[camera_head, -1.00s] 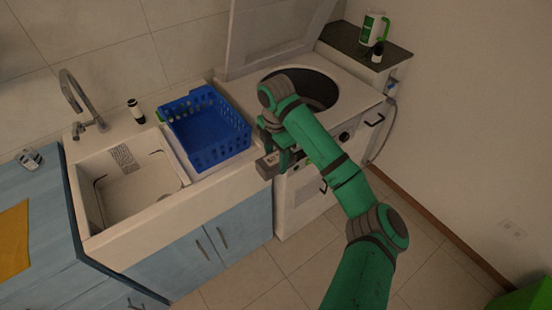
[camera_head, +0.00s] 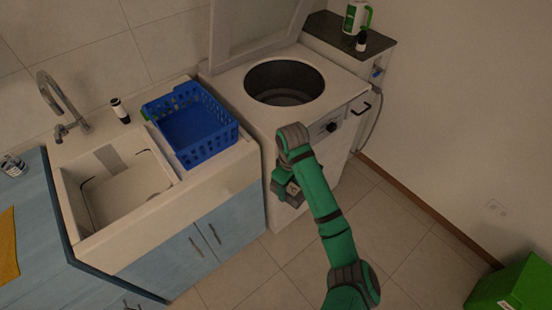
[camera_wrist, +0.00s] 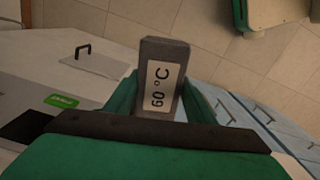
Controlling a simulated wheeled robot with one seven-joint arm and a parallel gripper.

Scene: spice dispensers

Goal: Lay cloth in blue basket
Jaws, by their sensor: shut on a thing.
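The blue basket (camera_head: 196,125) stands empty on the counter to the right of the sink. A flat orange-yellow thing (camera_head: 8,248), possibly the cloth, lies on the blue worktop at the left edge, partly cut off. My gripper (camera_head: 287,190) is in front of the washing machine, to the right of and below the basket in the picture.
The washing machine (camera_head: 330,85) has its lid up, with the round opening (camera_head: 284,82) showing. The sink (camera_head: 118,185) is left of the basket. A small bottle (camera_head: 120,110) stands behind the sink. A dark shelf (camera_head: 335,33) holds a white-green jug (camera_head: 356,17). A green box (camera_head: 510,290) is on the floor.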

